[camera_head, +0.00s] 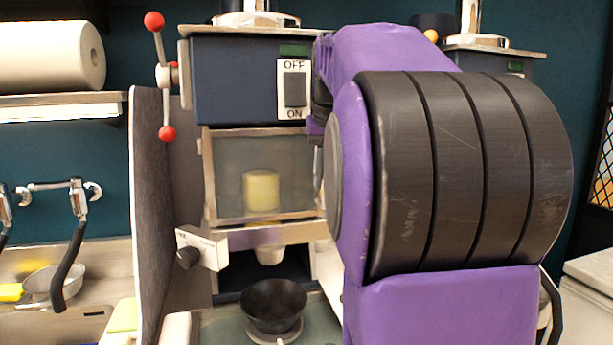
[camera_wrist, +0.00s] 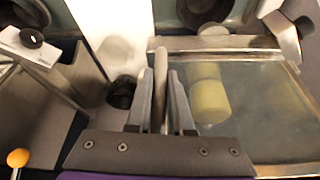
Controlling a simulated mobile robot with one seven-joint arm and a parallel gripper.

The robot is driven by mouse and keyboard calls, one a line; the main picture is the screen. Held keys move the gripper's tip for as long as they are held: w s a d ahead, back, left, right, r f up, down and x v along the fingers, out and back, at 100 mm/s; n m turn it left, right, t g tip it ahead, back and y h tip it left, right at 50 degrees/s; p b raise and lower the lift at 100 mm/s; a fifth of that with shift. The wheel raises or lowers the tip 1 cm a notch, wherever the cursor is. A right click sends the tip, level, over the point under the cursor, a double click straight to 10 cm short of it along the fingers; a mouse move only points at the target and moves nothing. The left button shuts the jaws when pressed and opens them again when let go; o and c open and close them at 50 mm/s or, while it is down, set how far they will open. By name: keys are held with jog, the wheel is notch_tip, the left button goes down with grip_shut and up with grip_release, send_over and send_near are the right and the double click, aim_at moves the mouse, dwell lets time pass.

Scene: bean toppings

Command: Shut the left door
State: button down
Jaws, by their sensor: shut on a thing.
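The left door (camera_head: 231,177) is a metal-framed clear pane on the front of the left machine, below its OFF/ON switch. It looks nearly flush with the front; I cannot tell if a small gap remains. A yellow cylinder (camera_head: 261,190) shows behind the pane. In the wrist view the door's pane (camera_wrist: 255,105) fills the right half. In the head view my purple and black arm hides the gripper and the door's right edge.
A dark bowl (camera_head: 273,304) stands below the door. A white box with a dark knob (camera_head: 202,248) juts out at the lower left. A lever with red balls (camera_head: 168,134) sticks out left of the machine. A second machine (camera_head: 495,60) stands behind my arm.

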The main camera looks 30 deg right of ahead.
jog(key=c, duration=0.8)
grip_release()
jog(key=shift+w+d, duration=0.15)
jog(key=v, duration=1.7)
jog(key=shift+s+r, duration=0.15)
jog(key=shift+s, duration=0.05)
